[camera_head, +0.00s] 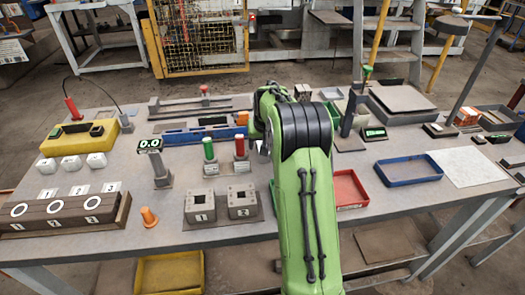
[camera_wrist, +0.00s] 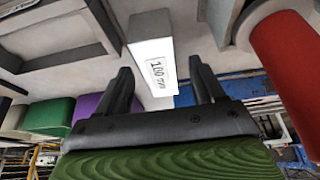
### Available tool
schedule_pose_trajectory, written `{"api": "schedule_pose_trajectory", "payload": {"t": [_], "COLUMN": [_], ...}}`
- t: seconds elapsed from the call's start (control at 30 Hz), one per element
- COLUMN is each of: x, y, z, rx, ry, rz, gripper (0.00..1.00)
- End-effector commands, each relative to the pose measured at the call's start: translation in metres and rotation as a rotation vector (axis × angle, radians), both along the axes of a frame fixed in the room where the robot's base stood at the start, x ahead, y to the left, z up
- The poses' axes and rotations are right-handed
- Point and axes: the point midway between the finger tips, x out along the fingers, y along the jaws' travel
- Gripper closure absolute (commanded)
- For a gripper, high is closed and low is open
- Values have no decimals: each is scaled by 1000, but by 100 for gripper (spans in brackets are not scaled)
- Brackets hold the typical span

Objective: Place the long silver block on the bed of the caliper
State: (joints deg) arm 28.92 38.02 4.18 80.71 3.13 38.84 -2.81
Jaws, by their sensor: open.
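In the wrist view, a long silver block (camera_wrist: 148,38) labelled "100 mm" shows with its pale labelled end towards me. My gripper (camera_wrist: 160,75) is open, with one dark finger on each side of the block's near end in the picture. Clear gaps show between the fingers and the block, and I cannot tell how far apart they are in depth. In the head view, my green arm hides the gripper and the block. A long grey bed with a red-knobbed slider (camera_head: 205,101) lies at the table's back left and may be the caliper. A "0.0" display (camera_head: 149,145) stands nearer.
A red cylinder (camera_wrist: 287,55) is close to the right finger in the wrist view. Green (camera_wrist: 50,116) and purple (camera_wrist: 88,105) pieces are at left. In the head view, a blue tray (camera_head: 408,171) and white sheet (camera_head: 468,165) lie at right. Numbered blocks (camera_head: 200,207) stand in front.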

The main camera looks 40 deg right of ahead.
Motion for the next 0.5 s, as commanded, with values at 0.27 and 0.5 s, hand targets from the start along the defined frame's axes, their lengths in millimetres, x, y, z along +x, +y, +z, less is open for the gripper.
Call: {"api": "schedule_pose_trajectory", "payload": {"t": [0.27,0.5], "x": [0,0], "y": [0,0], "z": [1,-2], "rx": [0,-1], "ry": [-1,-1], "rz": [0,1], "gripper": [32,32]}}
